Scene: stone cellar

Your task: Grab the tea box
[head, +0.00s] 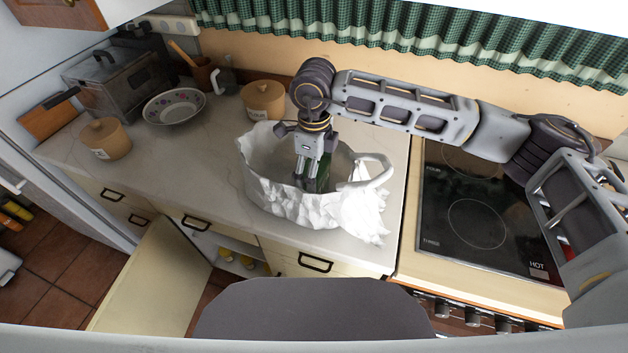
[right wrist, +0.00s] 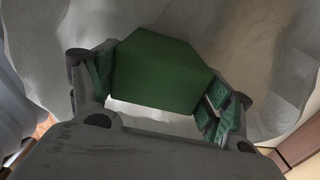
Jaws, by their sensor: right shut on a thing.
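The tea box is a green box (right wrist: 160,75), seen close up in the right wrist view between the two fingers of my right gripper (right wrist: 160,95). My right gripper (head: 316,182) reaches down into a white crumpled bag (head: 285,198) on the counter in the head view and is shut on the box. Only a dark green sliver of the box shows there, beside the fingers; the bag's front wall hides its lower part. The bag's pale inner walls surround the box in the right wrist view. My left gripper is not in view.
A black cooktop (head: 478,215) lies right of the bag. Two lidded canisters (head: 263,101) (head: 106,139), a patterned bowl (head: 174,107) and a metal toaster (head: 115,85) stand to the left and back. A cabinet door (head: 150,280) hangs open below. The counter left of the bag is clear.

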